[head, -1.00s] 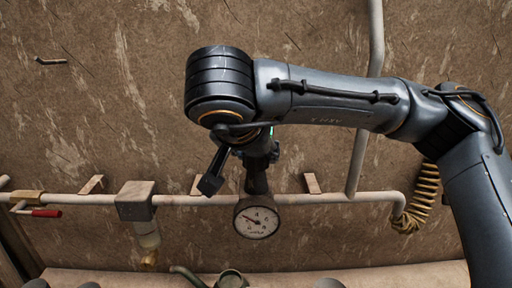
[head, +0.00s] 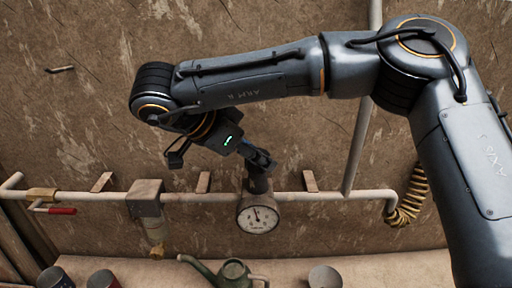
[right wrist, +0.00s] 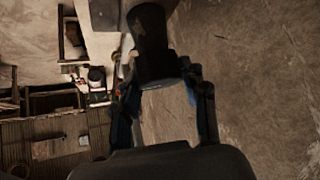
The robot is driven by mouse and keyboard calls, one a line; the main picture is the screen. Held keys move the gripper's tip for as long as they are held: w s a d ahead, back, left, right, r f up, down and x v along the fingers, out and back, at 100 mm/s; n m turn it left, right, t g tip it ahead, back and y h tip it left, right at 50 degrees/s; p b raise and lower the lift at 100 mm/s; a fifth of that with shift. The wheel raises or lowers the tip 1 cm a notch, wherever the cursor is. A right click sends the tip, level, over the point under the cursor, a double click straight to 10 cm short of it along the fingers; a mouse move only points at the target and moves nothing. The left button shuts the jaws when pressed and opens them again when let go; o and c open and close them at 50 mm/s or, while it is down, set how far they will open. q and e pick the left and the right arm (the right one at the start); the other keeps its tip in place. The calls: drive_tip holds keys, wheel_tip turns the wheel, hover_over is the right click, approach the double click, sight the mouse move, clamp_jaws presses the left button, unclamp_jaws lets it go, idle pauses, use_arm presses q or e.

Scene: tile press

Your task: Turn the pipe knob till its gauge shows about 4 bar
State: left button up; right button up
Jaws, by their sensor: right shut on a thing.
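The round white gauge (head: 258,214) hangs at the pipe (head: 225,198) in the middle of the head view. Its needle points nearly straight up, slightly left; its numerals are too small to read surely. The dark knob (head: 257,185) stands just above the gauge. My right gripper (head: 260,165) comes down from the upper left and is shut on the knob. In the right wrist view the knob (right wrist: 152,42) is a dark cylinder between the two fingers of my gripper (right wrist: 162,88). My left gripper is not in view.
A red-handled valve (head: 55,210) and a boxy filter (head: 146,197) sit on the pipe to the left. A coiled brass-coloured hose (head: 412,195) hangs at the right. Below, a shelf (head: 310,262) holds a watering can (head: 235,274) and several cups.

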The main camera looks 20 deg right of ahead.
idle(0.6)
drive_tip(key=o, duration=1.2)
drive_tip(key=shift+c, duration=0.2)
drive_tip(key=shift+a+r, duration=0.1)
drive_tip(key=shift+a, duration=0.05)
drive_tip(key=v, duration=1.1)
drive_tip(key=shift+a+r, duration=0.2)
drive_tip(key=shift+a, duration=0.1)
